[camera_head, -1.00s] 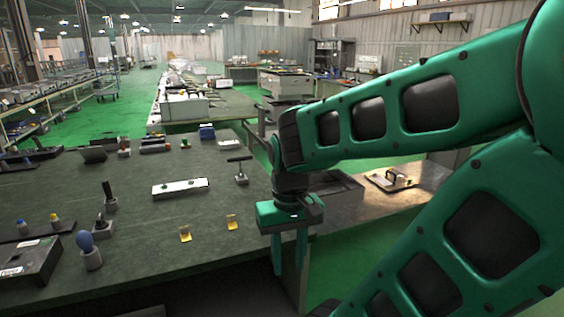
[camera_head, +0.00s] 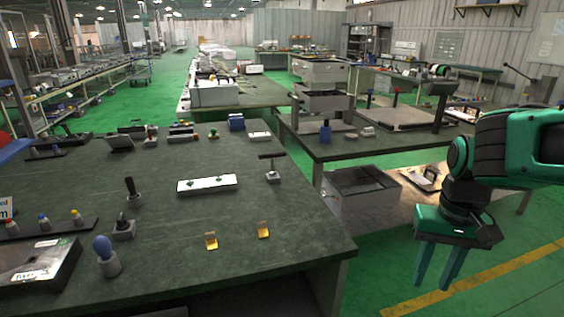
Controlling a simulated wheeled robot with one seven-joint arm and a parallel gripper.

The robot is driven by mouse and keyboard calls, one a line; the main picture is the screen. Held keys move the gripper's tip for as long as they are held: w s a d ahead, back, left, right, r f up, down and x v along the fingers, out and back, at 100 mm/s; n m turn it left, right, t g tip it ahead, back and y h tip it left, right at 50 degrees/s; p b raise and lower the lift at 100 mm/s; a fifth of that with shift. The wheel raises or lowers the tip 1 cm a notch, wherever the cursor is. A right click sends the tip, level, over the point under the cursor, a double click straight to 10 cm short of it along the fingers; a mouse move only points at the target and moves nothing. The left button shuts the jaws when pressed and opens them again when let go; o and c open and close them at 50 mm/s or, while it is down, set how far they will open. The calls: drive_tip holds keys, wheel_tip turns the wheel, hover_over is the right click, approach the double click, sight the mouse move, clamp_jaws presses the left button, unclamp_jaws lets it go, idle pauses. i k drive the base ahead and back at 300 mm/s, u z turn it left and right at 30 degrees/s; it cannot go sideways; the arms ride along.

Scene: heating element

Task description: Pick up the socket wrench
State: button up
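A T-handled tool (camera_head: 271,166), which looks like the socket wrench, stands upright in a small grey holder (camera_head: 273,177) near the right edge of the dark green table (camera_head: 170,245). Its dark crossbar is on top. My gripper (camera_head: 433,284) is at the right, over the floor beyond the table's right edge. Its two green fingers point down and stand apart with nothing between them. It is well to the right of the tool and not touching anything.
A white block (camera_head: 207,184) and two small yellow brackets (camera_head: 211,240) lie on the table. A blue-topped knob (camera_head: 103,247) and a black-handled tool (camera_head: 131,188) stand at the left. A second table (camera_head: 350,146) stands behind, with a grey box (camera_head: 362,205) below.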

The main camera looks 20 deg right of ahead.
sight(273, 174)
drive_tip(key=z, duration=0.1)
drive_tip(key=i, duration=1)
drive_tip(key=u, duration=0.1)
